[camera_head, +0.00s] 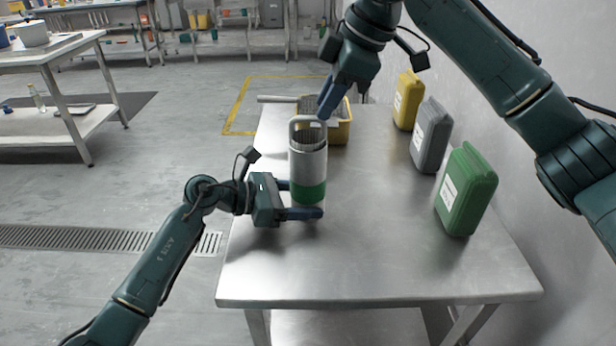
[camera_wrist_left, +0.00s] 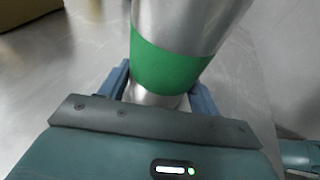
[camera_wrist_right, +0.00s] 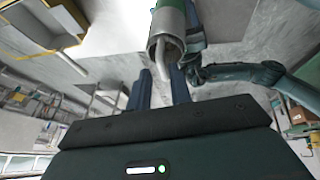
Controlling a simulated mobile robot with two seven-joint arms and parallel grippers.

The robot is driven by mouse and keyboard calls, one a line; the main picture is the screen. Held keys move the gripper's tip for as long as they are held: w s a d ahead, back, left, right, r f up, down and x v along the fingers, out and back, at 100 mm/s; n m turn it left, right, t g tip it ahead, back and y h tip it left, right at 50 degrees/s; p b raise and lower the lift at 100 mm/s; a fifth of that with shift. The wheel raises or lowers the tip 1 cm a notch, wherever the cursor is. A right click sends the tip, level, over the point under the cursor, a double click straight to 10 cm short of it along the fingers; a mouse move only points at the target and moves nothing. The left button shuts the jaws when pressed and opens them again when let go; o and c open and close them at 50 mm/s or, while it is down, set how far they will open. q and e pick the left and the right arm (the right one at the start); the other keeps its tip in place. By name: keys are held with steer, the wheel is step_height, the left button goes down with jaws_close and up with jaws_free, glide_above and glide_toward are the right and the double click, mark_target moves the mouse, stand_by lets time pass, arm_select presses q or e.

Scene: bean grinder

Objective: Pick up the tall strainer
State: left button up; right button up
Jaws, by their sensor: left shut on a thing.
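A tall steel cylinder with a green band (camera_head: 308,170) stands on the metal table. The tall strainer (camera_head: 308,140) sits inside its top, with mesh showing and a pale loop handle rising above the rim. My left gripper (camera_head: 303,200) is shut around the cylinder's lower part; the left wrist view shows the green band (camera_wrist_left: 170,65) between its fingers. My right gripper (camera_head: 328,97) is above and just behind the handle, open and pointing down. In the right wrist view the handle (camera_wrist_right: 165,62) reaches toward the gap between the open fingers (camera_wrist_right: 162,88); contact cannot be told.
A yellow bin (camera_head: 340,133) with a mesh strainer and a long handle stands at the table's far end. Yellow (camera_head: 408,100), grey (camera_head: 432,135) and green (camera_head: 466,190) canisters stand along the right side by the wall. The table's front is clear.

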mark_target(310, 119)
steer(key=x, duration=0.2)
steer(key=a+x, duration=0.1)
steer(key=x, duration=0.2)
steer(key=shift+r, duration=0.1)
steer(key=shift+c, duration=0.2)
jaws_close()
steer(key=shift+r, duration=0.15)
stand_by(0.9)
